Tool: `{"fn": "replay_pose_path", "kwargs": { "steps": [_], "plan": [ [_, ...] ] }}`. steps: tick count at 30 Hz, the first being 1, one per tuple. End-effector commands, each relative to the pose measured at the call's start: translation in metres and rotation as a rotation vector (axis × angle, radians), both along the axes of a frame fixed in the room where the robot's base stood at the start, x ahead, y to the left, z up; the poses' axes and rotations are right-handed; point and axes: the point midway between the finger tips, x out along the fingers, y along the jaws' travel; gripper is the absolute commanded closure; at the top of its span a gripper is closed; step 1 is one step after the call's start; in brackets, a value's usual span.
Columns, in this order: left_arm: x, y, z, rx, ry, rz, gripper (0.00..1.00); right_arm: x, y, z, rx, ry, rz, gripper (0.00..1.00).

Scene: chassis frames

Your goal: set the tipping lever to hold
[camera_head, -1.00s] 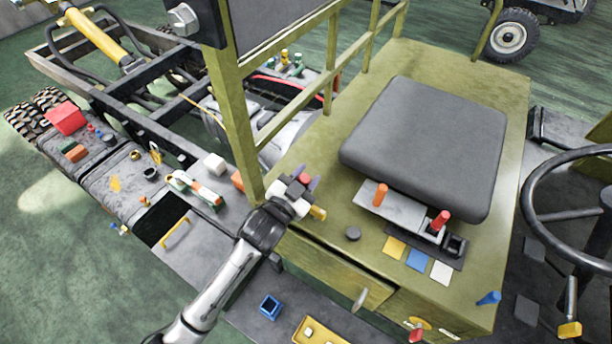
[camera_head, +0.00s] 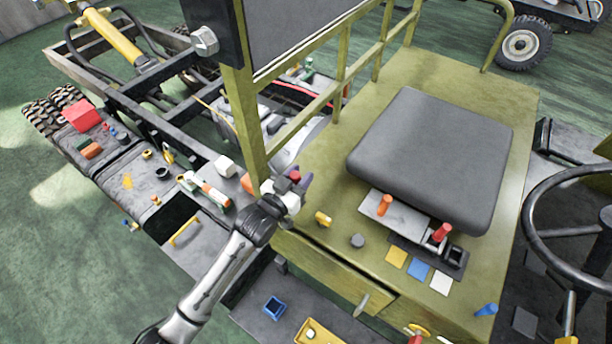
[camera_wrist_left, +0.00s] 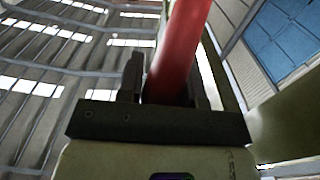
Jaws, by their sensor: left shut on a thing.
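My left gripper (camera_head: 299,181) is at the front left corner of the olive seat box, beside the railing post. In the left wrist view it is shut on a red rod (camera_wrist_left: 182,45), which runs up between the fingers and out of the frame. In the head view only a small red part shows at the fingers; the rod's far end is hidden. An orange-handled lever (camera_head: 384,204) and a red-handled lever (camera_head: 442,232) stand in front of the seat. I cannot tell which lever is the tipping lever. My right gripper is not in view.
Yellow (camera_head: 396,257), blue (camera_head: 418,271) and white (camera_head: 441,283) squares lie before the levers. A yellow knob (camera_head: 323,219) is just right of my gripper. The olive railing post (camera_head: 247,120) rises close by. Loose parts cover the bench (camera_head: 140,207) at left.

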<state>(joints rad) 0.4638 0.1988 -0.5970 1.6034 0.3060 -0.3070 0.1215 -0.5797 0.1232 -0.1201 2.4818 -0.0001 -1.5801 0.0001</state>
Motion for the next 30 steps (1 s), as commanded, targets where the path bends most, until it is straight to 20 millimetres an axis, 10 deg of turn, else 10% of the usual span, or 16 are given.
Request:
{"fn": "replay_pose_path", "kwargs": {
  "steps": [6,7,14,30],
  "plan": [
    [0.000,0.000,-0.001,0.002,-0.002,0.001,1.00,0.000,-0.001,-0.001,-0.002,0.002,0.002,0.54],
    [0.000,0.000,0.000,0.002,-0.002,0.001,0.65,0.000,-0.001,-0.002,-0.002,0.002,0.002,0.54],
    [0.000,0.000,0.000,0.002,-0.002,0.001,0.43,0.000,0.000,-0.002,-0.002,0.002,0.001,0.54],
    [-0.026,0.017,-0.002,0.002,-0.002,0.000,0.41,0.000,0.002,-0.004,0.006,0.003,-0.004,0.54]
  ]
}}
